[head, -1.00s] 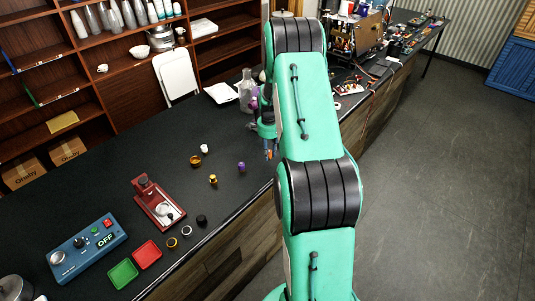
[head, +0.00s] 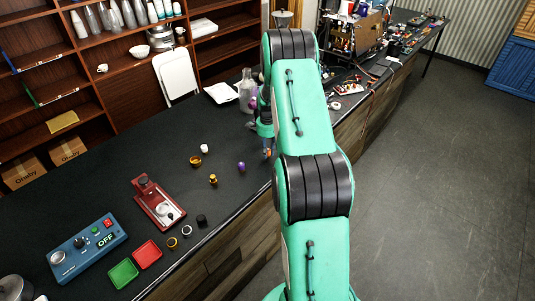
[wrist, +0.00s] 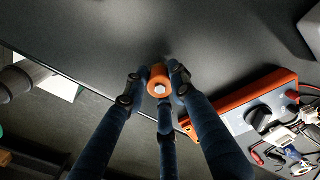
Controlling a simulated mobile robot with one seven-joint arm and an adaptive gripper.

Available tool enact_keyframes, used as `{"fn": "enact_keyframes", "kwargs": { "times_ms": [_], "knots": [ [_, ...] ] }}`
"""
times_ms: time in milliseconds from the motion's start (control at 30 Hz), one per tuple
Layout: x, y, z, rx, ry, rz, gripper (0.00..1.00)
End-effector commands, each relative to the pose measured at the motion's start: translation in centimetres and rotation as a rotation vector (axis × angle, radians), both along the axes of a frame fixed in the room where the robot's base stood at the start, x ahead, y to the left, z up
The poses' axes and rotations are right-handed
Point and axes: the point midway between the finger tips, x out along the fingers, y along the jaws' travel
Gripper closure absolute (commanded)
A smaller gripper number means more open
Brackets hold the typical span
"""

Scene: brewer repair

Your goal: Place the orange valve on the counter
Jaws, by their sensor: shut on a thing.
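In the wrist view the orange valve (wrist: 157,74), a small round piece with a pale centre, sits between the dark blue fingers of my gripper (wrist: 156,92). My gripper is shut on it. The black counter (wrist: 130,35) shows behind the valve; the gap between them cannot be judged. In the head view my gripper (head: 267,148) is at the counter's right side, largely hidden by my green arm, with a small orange patch at its tip. The counter (head: 110,170) runs across the left half of that view.
Small orange, white and purple pieces (head: 241,166) lie mid-counter. A red press (head: 157,203), green and red trays (head: 147,254) and a blue control box (head: 86,247) stand nearer. An orange-edged box with a black knob (wrist: 260,117) and loose wires are close by. Open counter lies at upper left.

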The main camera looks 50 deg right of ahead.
Motion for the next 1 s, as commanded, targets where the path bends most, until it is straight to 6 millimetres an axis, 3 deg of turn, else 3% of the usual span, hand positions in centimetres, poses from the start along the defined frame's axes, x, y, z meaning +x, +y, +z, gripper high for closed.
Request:
{"fn": "enact_keyframes", "kwargs": {
  "times_ms": [133,600,633,700,1000],
  "knots": [
    [0.0,0.0,-1.2,0.0,-0.001,0.0,1.0],
    [0.0,0.0,-1.7,0.0,-0.001,0.0,1.0],
    [0.0,0.0,-1.7,0.0,0.0,0.0,0.69],
    [0.0,0.0,-1.7,0.0,0.0,0.0,0.56],
    [0.0,0.0,-1.6,0.0,0.0,0.0,0.56]
  ]
}}
